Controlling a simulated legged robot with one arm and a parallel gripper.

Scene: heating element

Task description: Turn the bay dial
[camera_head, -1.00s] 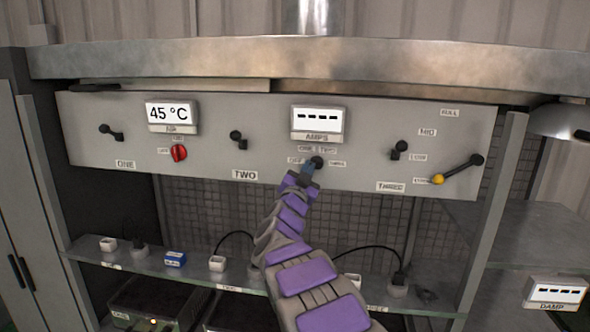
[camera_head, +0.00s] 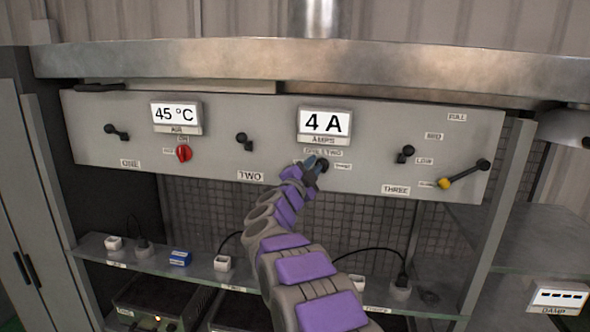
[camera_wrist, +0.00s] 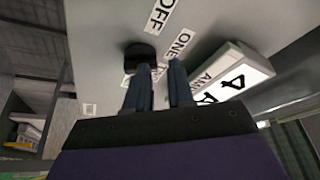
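The bay dial (camera_head: 322,166) is a small black knob below the AMPS display (camera_head: 324,122), which reads 4 A. My gripper (camera_head: 310,164) is at the dial and partly covers it in the head view. In the wrist view, the black knob (camera_wrist: 141,55) sits at the tip of the left finger, not clearly between the fingers. My gripper's two blue-grey fingers (camera_wrist: 157,75) are parted with a gap between them. Labels OFF and ONE TWO show beside the knob. Whether a finger touches the knob, I cannot tell.
The grey panel (camera_head: 225,113) also carries a red knob (camera_head: 184,153), several black knobs and a yellow-tipped lever (camera_head: 463,174) at right. A metal hood edge (camera_head: 220,65) overhangs it. A glass shelf (camera_head: 200,273) with plugs and cables lies below. A DAMP display (camera_head: 559,297) is lower right.

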